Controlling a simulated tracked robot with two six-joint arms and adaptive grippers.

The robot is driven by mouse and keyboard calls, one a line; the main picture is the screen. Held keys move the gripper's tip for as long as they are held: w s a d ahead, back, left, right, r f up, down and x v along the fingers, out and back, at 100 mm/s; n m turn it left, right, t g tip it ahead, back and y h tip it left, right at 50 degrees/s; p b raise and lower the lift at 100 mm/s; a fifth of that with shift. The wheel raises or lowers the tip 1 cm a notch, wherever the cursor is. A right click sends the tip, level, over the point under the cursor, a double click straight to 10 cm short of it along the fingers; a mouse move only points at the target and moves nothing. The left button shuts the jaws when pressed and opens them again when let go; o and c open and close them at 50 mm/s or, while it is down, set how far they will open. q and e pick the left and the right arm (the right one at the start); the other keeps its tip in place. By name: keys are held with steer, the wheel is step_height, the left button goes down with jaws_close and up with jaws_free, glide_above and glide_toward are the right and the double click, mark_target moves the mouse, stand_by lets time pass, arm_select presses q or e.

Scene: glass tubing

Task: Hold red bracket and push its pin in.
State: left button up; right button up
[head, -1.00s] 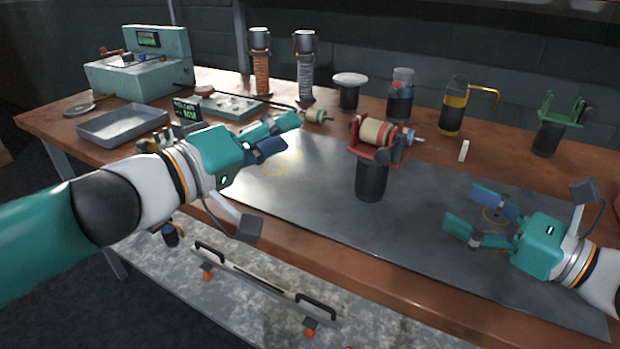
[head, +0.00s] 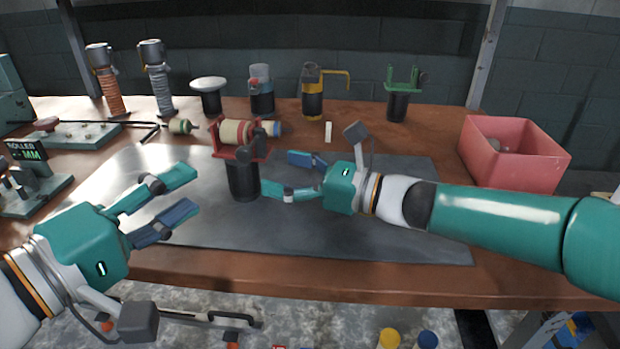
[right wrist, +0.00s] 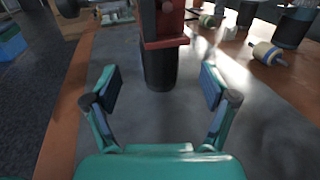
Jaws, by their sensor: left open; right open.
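The red bracket (head: 232,153) stands upright on a black post (head: 243,183) on the grey mat. A red-and-cream roller (head: 236,131) appears seated between its arms. A dark knob (head: 259,139), possibly the pin's head, shows at its right side; how far in the pin sits I cannot tell. In the right wrist view, the bracket (right wrist: 164,30) and post stand ahead between my open fingers (right wrist: 159,82), apparently untouched. My right gripper (head: 280,173) is open just right of the post in the head view. My left gripper (head: 192,190) is open and empty, left of the post and nearer.
A blue-banded roller (right wrist: 268,53) lies on the table beyond the bracket. A green bracket (head: 400,84), a yellow fixture (head: 313,95) and other posts line the back. A pink bin (head: 513,153) stands at the right. The mat (head: 390,235) is clear in front.

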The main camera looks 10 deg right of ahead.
mark_target(255, 165)
steer(key=x, duration=0.8)
steer(key=shift+w+a, duration=0.1)
